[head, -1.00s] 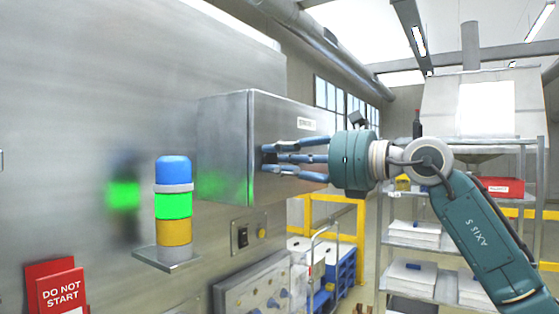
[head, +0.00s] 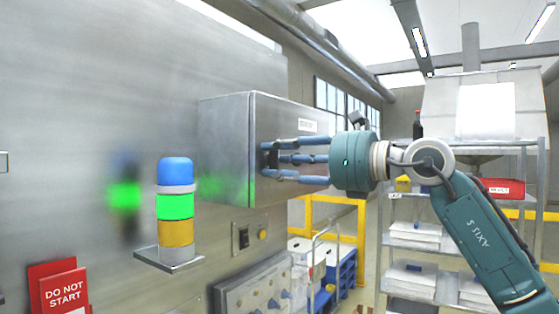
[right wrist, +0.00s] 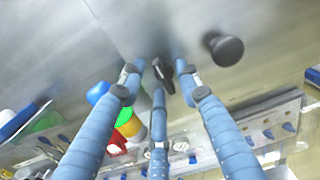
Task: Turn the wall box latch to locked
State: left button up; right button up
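The wall box (head: 225,135) is a shiny metal box on the steel wall, left of my right gripper in the head view. My right gripper (head: 268,160) has blue fingers that reach to the box's front face. The dark latch (head: 272,152) is partly hidden among the fingertips. In the right wrist view, the latch (right wrist: 160,68) lies between the spread fingertips of my right gripper (right wrist: 158,74), with gaps at its sides. The fingers look open around it; any contact is unclear. My left gripper is not in view.
A black round knob (right wrist: 224,48) sits beside the fingers. A signal tower (head: 175,207), lit green, stands on a wall bracket. A switch plate (head: 243,237) is below the box. Red signs (head: 62,290) are at lower left, and shelves (head: 415,235) stand behind my arm.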

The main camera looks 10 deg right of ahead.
jog(key=shift+s+d, duration=0.15)
jog(key=shift+d, duration=0.15)
jog(key=v, duration=1.1)
jog(key=shift+s, duration=0.25)
